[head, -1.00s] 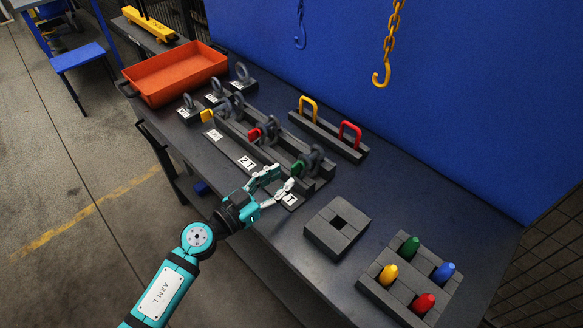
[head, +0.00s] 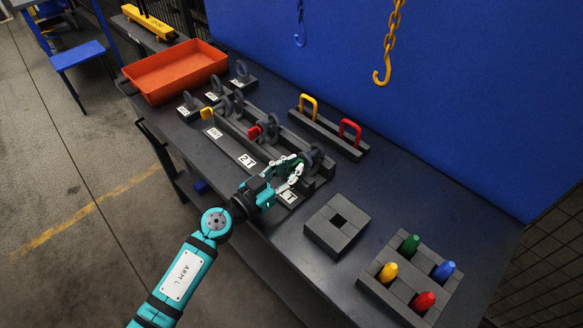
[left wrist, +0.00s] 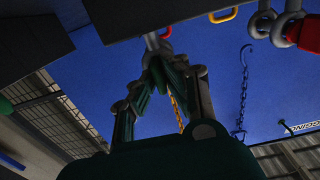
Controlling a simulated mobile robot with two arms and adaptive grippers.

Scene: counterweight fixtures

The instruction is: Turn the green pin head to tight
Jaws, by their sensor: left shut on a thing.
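The green pin head (head: 299,169) is on the near side of the rightmost grey shackle (head: 316,158) in the rack on the bench. My left gripper (head: 294,171) is around the green pin head, its fingers shut on it and hiding most of it. My right gripper is not in view.
A red pin head (head: 254,133) and a yellow one (head: 206,113) sit farther left along the rack. A square grey block (head: 325,235) and a holder with coloured pegs (head: 388,298) stand to the right. An orange tray (head: 160,84) stands far left.

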